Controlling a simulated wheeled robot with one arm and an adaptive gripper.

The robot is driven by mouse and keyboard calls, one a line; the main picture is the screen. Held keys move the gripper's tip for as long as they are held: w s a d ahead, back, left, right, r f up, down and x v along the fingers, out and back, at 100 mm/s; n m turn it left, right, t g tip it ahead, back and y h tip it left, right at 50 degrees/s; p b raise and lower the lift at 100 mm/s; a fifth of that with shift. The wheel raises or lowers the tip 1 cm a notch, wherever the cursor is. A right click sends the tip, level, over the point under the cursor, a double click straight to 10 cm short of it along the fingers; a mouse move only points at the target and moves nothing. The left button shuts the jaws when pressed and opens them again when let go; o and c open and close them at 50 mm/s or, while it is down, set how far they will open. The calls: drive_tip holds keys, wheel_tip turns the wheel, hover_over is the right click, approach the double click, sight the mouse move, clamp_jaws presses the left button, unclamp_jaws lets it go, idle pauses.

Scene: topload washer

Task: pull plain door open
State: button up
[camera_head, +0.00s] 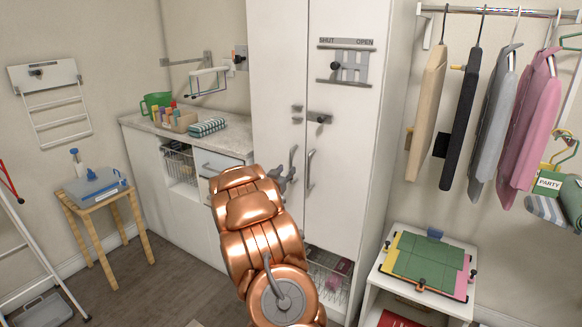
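A tall white cabinet stands in the centre with two doors side by side. The left door (278,70) is plain, with a curved grey handle (293,157) low near its right edge. The right door (340,130) bears a slide plate (345,65) marked SHUT and OPEN, and its own handle (310,168). A small latch (318,117) sits across the seam between the doors. Both doors look closed. My gripper (284,179) is dark grey and close to the left door's handle. My copper arm hides part of it, so I cannot tell if it touches the handle.
A counter (225,135) with bottles and a striped pouch adjoins the cabinet at left. A wooden stool (95,203) stands further left. A white shelf unit (385,262) with a folding board and hanging clothes are at right.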

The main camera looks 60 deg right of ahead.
sight(291, 182)
drive_tip(key=shift+x, duration=2.9)
clamp_jaws()
